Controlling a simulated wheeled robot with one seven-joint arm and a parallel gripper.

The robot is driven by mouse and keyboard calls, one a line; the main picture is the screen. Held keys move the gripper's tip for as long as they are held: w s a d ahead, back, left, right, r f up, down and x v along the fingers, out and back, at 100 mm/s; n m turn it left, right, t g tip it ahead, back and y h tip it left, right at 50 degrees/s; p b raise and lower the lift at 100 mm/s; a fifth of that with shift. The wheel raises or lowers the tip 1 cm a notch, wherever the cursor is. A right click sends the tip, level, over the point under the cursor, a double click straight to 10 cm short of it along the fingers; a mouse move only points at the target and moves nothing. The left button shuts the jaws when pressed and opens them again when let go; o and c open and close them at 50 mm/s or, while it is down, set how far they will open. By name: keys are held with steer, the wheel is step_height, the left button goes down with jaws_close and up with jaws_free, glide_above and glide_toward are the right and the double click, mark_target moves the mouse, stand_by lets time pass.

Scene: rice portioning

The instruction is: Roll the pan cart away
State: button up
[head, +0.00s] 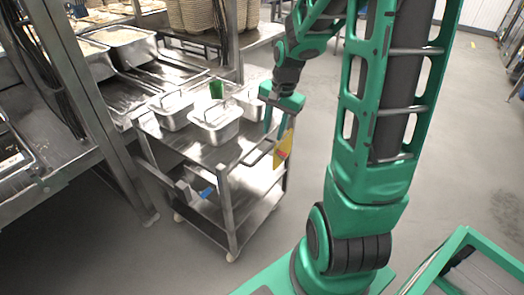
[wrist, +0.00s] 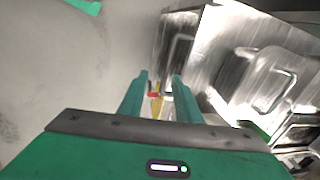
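The pan cart (head: 228,185) is a steel trolley with two shelves on small casters, standing beside a steel counter. Lidded steel pans (head: 216,122) sit on its top shelf. A dark bar handle (head: 258,153) juts from its near right end. My gripper (head: 274,128) points down at that end, just above the handle's level. Its two green fingers are apart with nothing seen held between them. In the wrist view, the fingers (wrist: 160,82) are also spread, with the blurred cart top (wrist: 205,65) to the right. Whether a finger touches the cart cannot be told.
A yellow and red tag (head: 284,150) hangs at the cart's right side, close to my fingers. A blue item (head: 207,192) lies on the lower shelf. A counter post (head: 105,120) stands close on the left. Grey floor (head: 470,110) is open to the right.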

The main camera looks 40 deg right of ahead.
mark_target(263, 154)
steer(key=shift+m, duration=0.4)
steer(key=w+f, duration=0.1)
steer(key=f, duration=0.3)
steer(key=w+f, duration=0.1)
steer(key=f, duration=0.3)
steer(key=w+f, duration=0.2)
steer(key=f, duration=0.1)
steer(key=shift+a+f, duration=0.4)
steer(key=shift+c, duration=0.7)
jaws_close()
